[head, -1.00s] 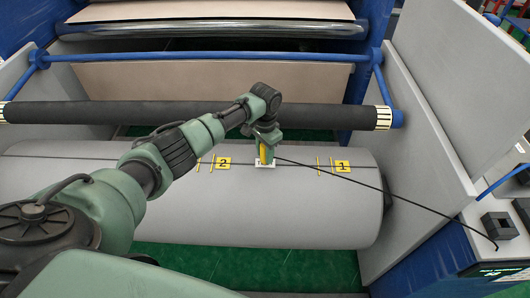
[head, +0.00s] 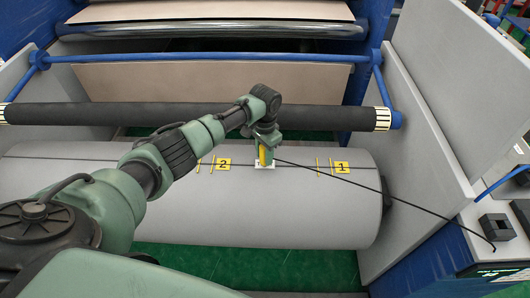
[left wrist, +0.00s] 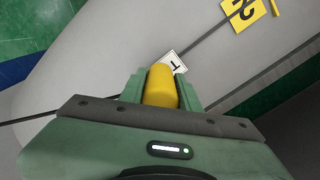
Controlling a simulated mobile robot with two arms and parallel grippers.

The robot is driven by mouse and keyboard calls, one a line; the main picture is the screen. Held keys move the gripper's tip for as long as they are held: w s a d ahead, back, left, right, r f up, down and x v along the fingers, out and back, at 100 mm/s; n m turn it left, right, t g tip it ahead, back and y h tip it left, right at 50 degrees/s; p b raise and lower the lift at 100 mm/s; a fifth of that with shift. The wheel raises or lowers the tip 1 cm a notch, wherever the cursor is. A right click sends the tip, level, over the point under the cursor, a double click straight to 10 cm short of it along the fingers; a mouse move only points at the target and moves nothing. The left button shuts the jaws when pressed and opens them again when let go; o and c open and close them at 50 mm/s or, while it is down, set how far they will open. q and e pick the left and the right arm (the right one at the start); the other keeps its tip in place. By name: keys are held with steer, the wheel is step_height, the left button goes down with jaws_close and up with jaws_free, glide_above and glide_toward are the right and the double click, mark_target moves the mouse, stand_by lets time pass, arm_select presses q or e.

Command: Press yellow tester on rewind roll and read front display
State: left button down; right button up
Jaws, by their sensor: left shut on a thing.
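My left gripper (head: 265,152) is shut on the yellow tester (head: 264,155), which stands roughly upright at the top of the grey rewind roll (head: 320,205). Its lower end is at a small white label on the roll, between the yellow tags 2 (head: 222,164) and 1 (head: 342,167). I cannot tell how firmly it touches. The left wrist view shows the yellow tester (left wrist: 161,88) between my fingers. A black cable runs from the tester to the console on the right. The front display (head: 500,272) is partly cut off at the lower right and unreadable. My right gripper is not in view.
A black roller (head: 200,114) and a blue bar (head: 220,57) span the machine behind the roll. A grey side panel (head: 430,110) stands at the right. A black square holder (head: 494,229) sits on the console. Green floor shows in front of the roll.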

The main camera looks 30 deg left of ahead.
arm_select(q)
steer(key=shift+w+r+p, duration=0.15)
steer(key=shift+r+p, duration=3.15)
steer(key=shift+r, duration=0.55)
